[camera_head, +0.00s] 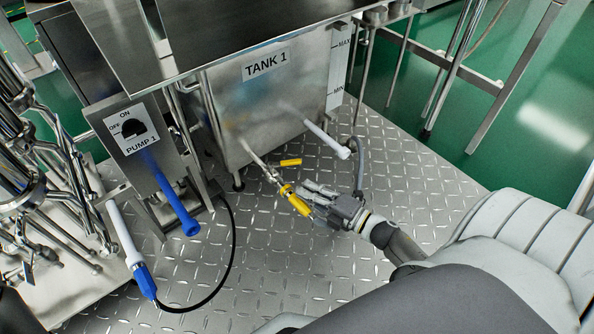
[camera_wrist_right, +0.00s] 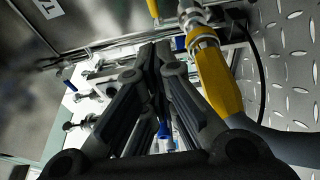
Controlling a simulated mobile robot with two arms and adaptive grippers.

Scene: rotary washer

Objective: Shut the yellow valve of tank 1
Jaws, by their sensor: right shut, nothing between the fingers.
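Tank 1 (camera_head: 266,98) is a steel tank with a "TANK 1" label, at the upper middle of the head view. A metal pipe with valve fittings comes out of its lower front. A yellow valve handle (camera_head: 299,204) points toward the lower right; it also shows large in the right wrist view (camera_wrist_right: 218,80). A smaller yellow piece (camera_head: 291,162) sits above it, and yellow shows at the top of the wrist view (camera_wrist_right: 153,9). My right gripper (camera_head: 308,188) is shut and empty, close beside the longer yellow handle. The wrist view shows its fingers left of that handle.
A white-tipped pipe (camera_head: 328,139) juts from the tank, above my gripper. Steel pipework fills the far left.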

